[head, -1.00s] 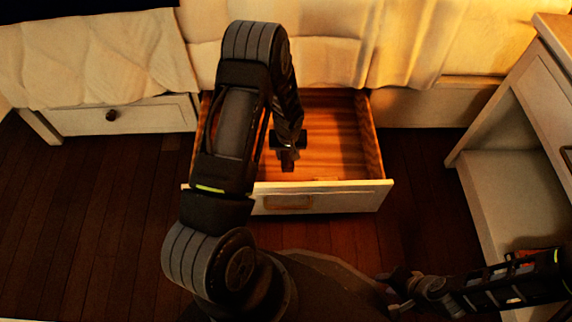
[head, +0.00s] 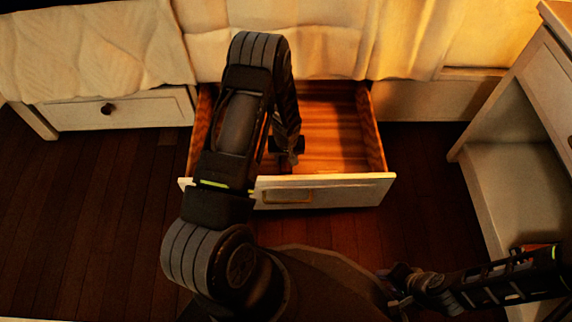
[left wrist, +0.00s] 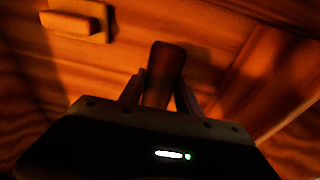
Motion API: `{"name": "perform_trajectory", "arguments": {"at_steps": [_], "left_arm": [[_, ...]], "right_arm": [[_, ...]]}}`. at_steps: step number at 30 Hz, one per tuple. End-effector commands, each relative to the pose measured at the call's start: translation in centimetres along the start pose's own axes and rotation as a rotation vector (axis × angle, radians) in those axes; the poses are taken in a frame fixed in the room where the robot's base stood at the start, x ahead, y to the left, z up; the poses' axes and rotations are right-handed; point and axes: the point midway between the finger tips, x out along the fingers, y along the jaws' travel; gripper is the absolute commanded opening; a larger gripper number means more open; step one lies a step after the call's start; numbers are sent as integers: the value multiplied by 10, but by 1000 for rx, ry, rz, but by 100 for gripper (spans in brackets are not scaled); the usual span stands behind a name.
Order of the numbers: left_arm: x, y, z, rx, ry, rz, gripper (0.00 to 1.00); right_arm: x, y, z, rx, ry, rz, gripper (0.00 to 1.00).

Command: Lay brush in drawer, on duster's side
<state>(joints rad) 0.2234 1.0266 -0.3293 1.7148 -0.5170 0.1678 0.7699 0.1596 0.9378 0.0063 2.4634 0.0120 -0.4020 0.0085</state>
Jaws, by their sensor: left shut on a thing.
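The open drawer (head: 340,190) juts out below the bed, its wooden inside partly hidden by my left arm. My left gripper (head: 289,158) is inside the drawer, towards its front. In the left wrist view, my left gripper (left wrist: 160,95) is shut on a dark reddish-brown handle, the brush (left wrist: 165,68), with the wooden drawer floor behind it. The rest of the brush is hidden. A blocky wooden piece (left wrist: 75,22), perhaps the duster, shows at the upper left, apart from the brush. My right gripper (head: 398,290) is low in the head view, away from the drawer; its jaws are unclear.
A shut drawer with a dark knob (head: 108,109) is to the left under the bed. A pale open-fronted cabinet (head: 500,170) stands at the right. Bedding (head: 330,45) hangs above the open drawer. Dark floor is clear on both sides.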

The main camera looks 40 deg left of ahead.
Motion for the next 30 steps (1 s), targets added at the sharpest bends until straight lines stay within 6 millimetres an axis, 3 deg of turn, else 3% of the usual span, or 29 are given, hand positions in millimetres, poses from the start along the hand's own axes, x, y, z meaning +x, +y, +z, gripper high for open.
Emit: {"name": "perform_trajectory", "arguments": {"at_steps": [5,13,27,28,30], "left_arm": [[1,0,0,1,0,0,0],[35,0,6,1,-1,1,0],[42,0,6,0,0,0,0],[40,0,6,0,0,0,42],[40,0,6,0,0,0,48]], "right_arm": [[0,0,0,0,0,0,33],[15,6,-2,2,4,-2,33],[19,7,-2,2,4,-3,33],[17,6,-2,2,4,-3,33],[17,6,-2,2,3,-3,33]]}}
